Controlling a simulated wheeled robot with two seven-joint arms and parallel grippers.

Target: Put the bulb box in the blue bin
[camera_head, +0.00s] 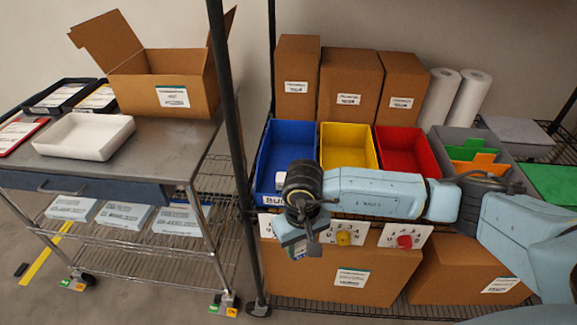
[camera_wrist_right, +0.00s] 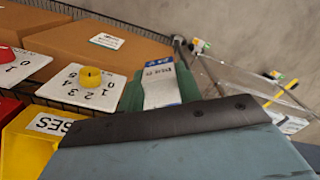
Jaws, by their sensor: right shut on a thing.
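My left gripper is out of view.
A yellow bin (camera_head: 346,139), a red bin (camera_head: 405,146) and a grey bin (camera_head: 450,137) stand right of the blue bin. Dial cards with yellow (camera_head: 344,238) and red (camera_head: 405,242) knobs hang below. A black shelf post (camera_head: 228,120) stands left.

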